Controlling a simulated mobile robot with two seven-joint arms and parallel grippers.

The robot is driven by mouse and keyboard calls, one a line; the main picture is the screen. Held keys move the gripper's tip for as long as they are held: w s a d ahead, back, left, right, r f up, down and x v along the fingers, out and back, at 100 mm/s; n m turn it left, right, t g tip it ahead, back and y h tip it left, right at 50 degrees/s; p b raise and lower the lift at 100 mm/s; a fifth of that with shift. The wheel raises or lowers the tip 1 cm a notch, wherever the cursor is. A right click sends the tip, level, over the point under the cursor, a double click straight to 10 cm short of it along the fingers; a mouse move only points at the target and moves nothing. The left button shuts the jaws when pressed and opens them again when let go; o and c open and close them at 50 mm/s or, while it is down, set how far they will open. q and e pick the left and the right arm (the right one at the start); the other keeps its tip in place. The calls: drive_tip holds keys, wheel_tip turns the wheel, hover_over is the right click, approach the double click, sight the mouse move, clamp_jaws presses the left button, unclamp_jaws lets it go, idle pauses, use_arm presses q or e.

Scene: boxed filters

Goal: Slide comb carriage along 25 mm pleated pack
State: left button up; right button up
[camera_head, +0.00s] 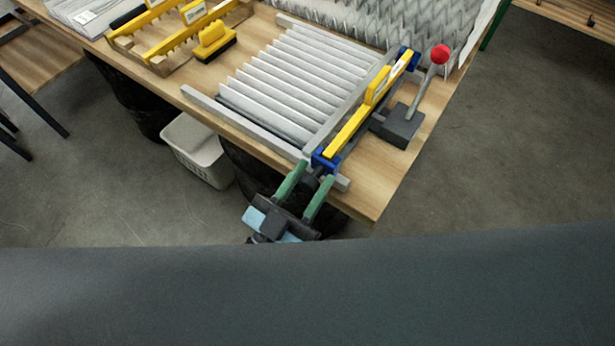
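The pleated pack (290,82) lies on the wooden table as a row of pale grey pleats between two grey side rails. The comb carriage (352,125), a yellow bar with blue end blocks, lies across the right end of the pack. My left gripper (316,174) has two green fingers at the carriage's near end, by the front blue block. The fingers stand apart, with a dark knob (310,183) between them. I cannot see clear contact with the knob. My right gripper is not in view.
A lever with a red ball (440,54) stands on a dark block (398,126) right of the carriage. Yellow combs (178,30) and a yellow brush (213,41) lie at the back left. More pleated material (400,22) lies behind. A pale bin (198,150) stands below the table's front edge.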

use_arm(q)
drive_tip(key=shift+o, duration=1.3)
drive_tip(key=shift+a, duration=0.1)
drive_tip(key=b+v, duration=0.1)
drive_tip(key=v, duration=0.6)
drive_tip(key=shift+s+b, duration=0.3)
drive_tip(key=shift+b, duration=0.1)
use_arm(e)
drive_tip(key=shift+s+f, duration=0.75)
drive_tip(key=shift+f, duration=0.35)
use_arm(q)
drive_tip(key=shift+a+f, duration=0.15)
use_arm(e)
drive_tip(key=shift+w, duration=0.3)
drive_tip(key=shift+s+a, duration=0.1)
